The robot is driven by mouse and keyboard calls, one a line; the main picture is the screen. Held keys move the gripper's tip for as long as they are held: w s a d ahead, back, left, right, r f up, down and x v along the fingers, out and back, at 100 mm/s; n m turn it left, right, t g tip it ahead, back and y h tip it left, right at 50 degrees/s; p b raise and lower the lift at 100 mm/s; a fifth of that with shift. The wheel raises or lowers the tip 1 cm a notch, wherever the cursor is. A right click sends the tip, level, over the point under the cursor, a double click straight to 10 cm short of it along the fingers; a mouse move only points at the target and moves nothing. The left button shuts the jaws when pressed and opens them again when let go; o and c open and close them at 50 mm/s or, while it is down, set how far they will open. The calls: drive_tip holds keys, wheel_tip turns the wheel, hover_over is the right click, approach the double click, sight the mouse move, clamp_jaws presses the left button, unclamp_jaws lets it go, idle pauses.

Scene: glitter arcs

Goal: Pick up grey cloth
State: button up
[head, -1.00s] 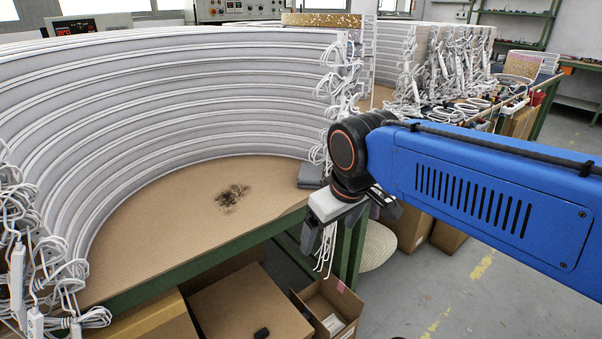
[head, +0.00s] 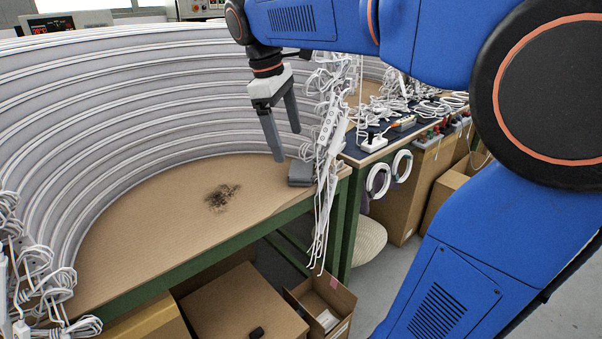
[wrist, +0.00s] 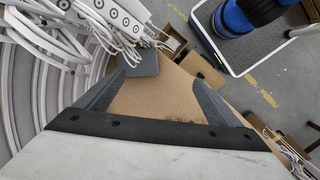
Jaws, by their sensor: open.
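The grey cloth (head: 301,172) is a small folded dark-grey block lying on the brown table top (head: 150,225), near its right corner. It also shows in the wrist view (wrist: 146,62), beyond the fingertips and toward the left one. My gripper (head: 287,145) points down above the table, its fingertips just above and left of the cloth in the head view. In the wrist view my gripper (wrist: 158,80) has its two fingers wide apart with nothing between them but table surface. The fingers appear apart from the cloth.
White cables and a power strip (head: 328,125) hang at the table's corner, close to the cloth. A curved stack of white-grey arcs (head: 150,110) walls the table's back. A dark smudge (head: 222,197) marks the otherwise clear table middle. Open cardboard box (head: 322,305) below.

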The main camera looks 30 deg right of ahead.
drive_tip(key=w+r+n+g+h, duration=0.1)
drive_tip(key=w+r+n+g, duration=0.2)
drive_tip(key=w, duration=0.6)
hover_over(299, 168)
drive_tip(key=w+a, duration=0.1)
drive_tip(key=a, duration=0.2)
drive_tip(key=shift+t, duration=0.4)
drive_tip(key=f, duration=1)
drive_tip(key=shift+w+d+f, duration=0.15)
drive_tip(key=shift+w+d, duration=0.05)
drive_tip(key=shift+d, duration=0.05)
drive_tip(key=shift+x, duration=2.7)
drive_tip(key=shift+w, duration=0.2)
drive_tip(key=c, duration=0.9)
drive_tip(key=shift+r, duration=0.45)
drive_tip(key=v, duration=0.2)
drive_tip(key=shift+d+r, duration=0.15)
drive_tip(key=shift+r, duration=0.3)
drive_tip(key=w+a, duration=0.3)
drive_tip(key=a, duration=0.1)
drive_tip(key=w+a, duration=0.3)
drive_tip(key=a, duration=0.2)
drive_tip(key=w+a, duration=0.3)
drive_tip(key=a, duration=0.2)
drive_tip(key=shift+w+a, duration=0.2)
drive_tip(key=shift+w, duration=0.15)
